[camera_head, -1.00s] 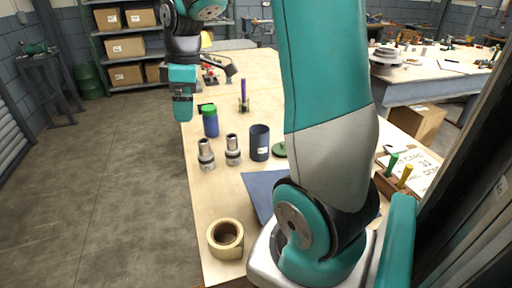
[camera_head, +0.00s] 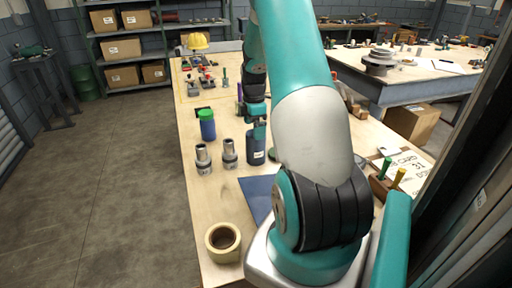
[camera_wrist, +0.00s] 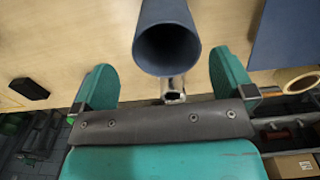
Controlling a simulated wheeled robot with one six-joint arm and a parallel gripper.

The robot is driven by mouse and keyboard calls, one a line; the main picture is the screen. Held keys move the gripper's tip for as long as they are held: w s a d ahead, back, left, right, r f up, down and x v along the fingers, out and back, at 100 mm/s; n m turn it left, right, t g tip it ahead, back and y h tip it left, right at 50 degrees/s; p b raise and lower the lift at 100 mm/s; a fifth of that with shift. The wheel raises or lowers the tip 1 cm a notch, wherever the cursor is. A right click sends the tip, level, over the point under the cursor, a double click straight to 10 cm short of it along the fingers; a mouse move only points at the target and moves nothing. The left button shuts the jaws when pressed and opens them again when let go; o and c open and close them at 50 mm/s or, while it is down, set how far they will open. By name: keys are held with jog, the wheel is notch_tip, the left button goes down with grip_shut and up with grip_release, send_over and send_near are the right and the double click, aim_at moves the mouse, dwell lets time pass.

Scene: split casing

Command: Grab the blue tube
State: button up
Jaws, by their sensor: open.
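The blue tube (camera_head: 256,152) stands upright on the workbench, dark blue and hollow. In the wrist view the tube (camera_wrist: 168,12) shows its open end towards me, centred between the fingers and mostly beyond their tips. My gripper (camera_head: 256,114) is above the tube in the head view, its jaws partly hard to make out there. In the wrist view my gripper (camera_wrist: 164,78) has its two teal fingers wide apart, one on each side of the tube's rim, with a gap on both sides. Nothing is held.
Two metal sockets (camera_head: 203,158) and a green-capped blue bottle (camera_head: 207,127) stand left of the tube. A tape roll (camera_head: 223,242) and a blue sheet (camera_head: 257,190) lie nearer. A purple upright rod (camera_head: 239,92) stands behind. Bare bench (camera_head: 197,200) is open at the left front.

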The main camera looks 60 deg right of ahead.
aim_at(256, 148)
jog(key=shift+s+a+f+p, duration=0.15)
jog(key=shift+f+p, duration=0.55)
jog(key=shift+f, duration=0.9)
jog(key=shift+s+d+f+p, duration=0.1)
jog(key=shift+s+f+p, duration=0.15)
jog(key=shift+f+p, duration=0.85)
jog(key=shift+f+b, duration=0.45)
jog(key=c, duration=1)
